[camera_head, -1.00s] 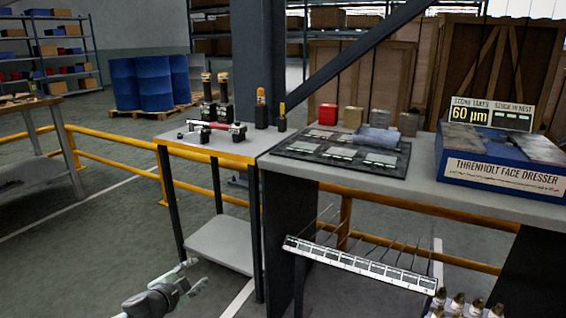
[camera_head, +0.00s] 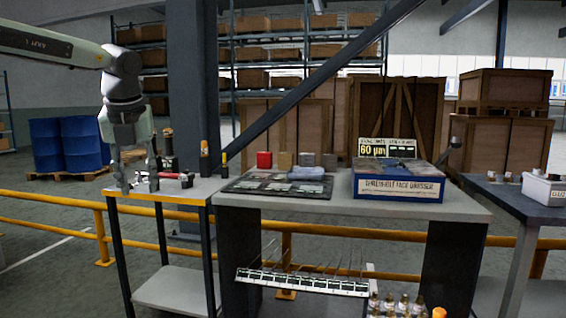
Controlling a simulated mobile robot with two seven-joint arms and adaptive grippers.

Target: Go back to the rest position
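My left arm comes in from the upper left, and its grey gripper (camera_head: 138,184) points down over the left end of the small side table (camera_head: 180,193). Its two fingers are spread apart. They overlap the left part of a tool with a red handle (camera_head: 172,176) lying on that table. I cannot tell whether they touch it. My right gripper is not in view.
Dark upright tools (camera_head: 168,150) stand behind the gripper. The main bench (camera_head: 330,205) holds a dark mat (camera_head: 265,187) and a blue face dresser box (camera_head: 398,187). A yellow rail (camera_head: 60,203) runs behind. Another table (camera_head: 525,205) stands at the right.

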